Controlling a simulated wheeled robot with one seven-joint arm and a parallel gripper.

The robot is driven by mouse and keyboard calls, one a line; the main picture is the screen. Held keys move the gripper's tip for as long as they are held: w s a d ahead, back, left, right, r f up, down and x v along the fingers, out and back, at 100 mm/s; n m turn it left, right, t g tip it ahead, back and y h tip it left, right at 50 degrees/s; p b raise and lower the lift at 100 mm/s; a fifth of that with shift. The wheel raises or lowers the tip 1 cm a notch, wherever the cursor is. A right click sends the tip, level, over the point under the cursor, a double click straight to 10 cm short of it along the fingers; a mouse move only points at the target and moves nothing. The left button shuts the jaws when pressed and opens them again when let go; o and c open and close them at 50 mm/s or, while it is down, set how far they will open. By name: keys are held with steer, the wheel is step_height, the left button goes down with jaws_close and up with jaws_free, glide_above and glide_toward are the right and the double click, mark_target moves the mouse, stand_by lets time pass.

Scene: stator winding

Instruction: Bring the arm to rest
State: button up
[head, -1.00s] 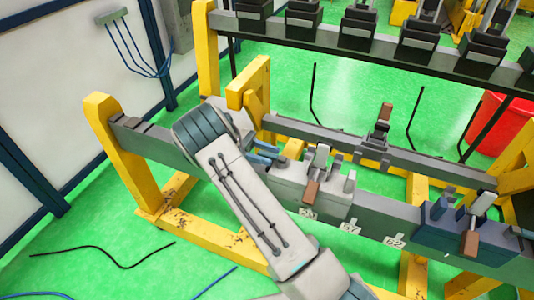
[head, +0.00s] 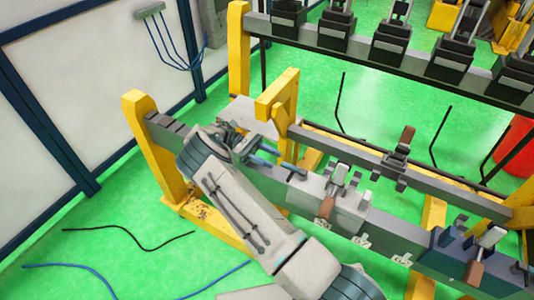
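My arm (head: 235,205) reaches up from the bottom of the head view and bends at a dark, ribbed joint. Past the bend, my gripper (head: 284,160) points right, above the left part of the long grey beam of the yellow-legged stand. Its two blue-grey fingers show small and look spread, with nothing seen between them. The near clamp with a brown handle (head: 326,207) sits on the beam to the right of the fingers, apart from them. Part of the wrist is hidden behind the arm's bend.
A second clamp (head: 398,155) sits on the rear rail. A dark blue fixture (head: 455,250) stands at the beam's right. A rack of black holders (head: 390,40) runs across the back. A red bin (head: 516,150) is at right. Cables (head: 135,238) lie on the open green floor at left.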

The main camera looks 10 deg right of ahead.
steer(key=shift+w+a, duration=0.2)
stand_by(0.5)
